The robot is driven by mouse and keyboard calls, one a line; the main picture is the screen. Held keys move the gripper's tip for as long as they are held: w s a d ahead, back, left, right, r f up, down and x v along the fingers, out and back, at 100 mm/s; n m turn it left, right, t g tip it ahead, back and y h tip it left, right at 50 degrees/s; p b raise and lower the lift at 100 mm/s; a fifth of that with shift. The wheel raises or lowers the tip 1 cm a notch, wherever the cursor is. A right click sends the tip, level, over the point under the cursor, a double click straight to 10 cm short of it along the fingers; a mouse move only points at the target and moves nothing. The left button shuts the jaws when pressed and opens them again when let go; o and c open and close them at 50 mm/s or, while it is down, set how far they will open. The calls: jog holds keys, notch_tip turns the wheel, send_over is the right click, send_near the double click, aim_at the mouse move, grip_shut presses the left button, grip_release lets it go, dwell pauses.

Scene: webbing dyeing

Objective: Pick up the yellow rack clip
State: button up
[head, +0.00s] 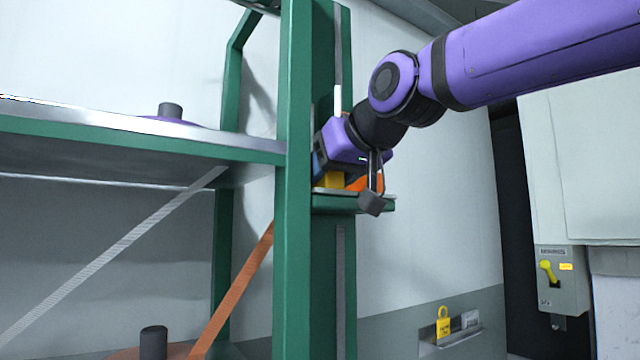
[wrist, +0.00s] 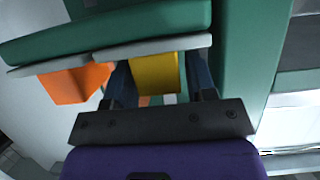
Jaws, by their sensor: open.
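The yellow rack clip (wrist: 155,72) is a plain yellow block at a small green ledge with a pale edge. In the head view only a small part of the yellow clip (head: 333,181) shows below my gripper (head: 340,173). In the wrist view my gripper (wrist: 160,80) is open, with one dark finger on each side of the yellow clip. Whether either finger touches it cannot be told. An orange clip (wrist: 75,85) sits just left of it, outside the left finger; it also shows in the head view (head: 370,183).
The green ledge (head: 385,203) is fixed to a green upright (head: 293,240) close beside my gripper. A rack shelf (head: 120,131) with a dark-hubbed spool (head: 171,111) is at left. A yellow padlock (head: 443,325) is in a wall tray at lower right. Space right of the ledge is free.

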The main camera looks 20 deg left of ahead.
jog(key=c, duration=0.8)
jog(key=shift+r, duration=0.1)
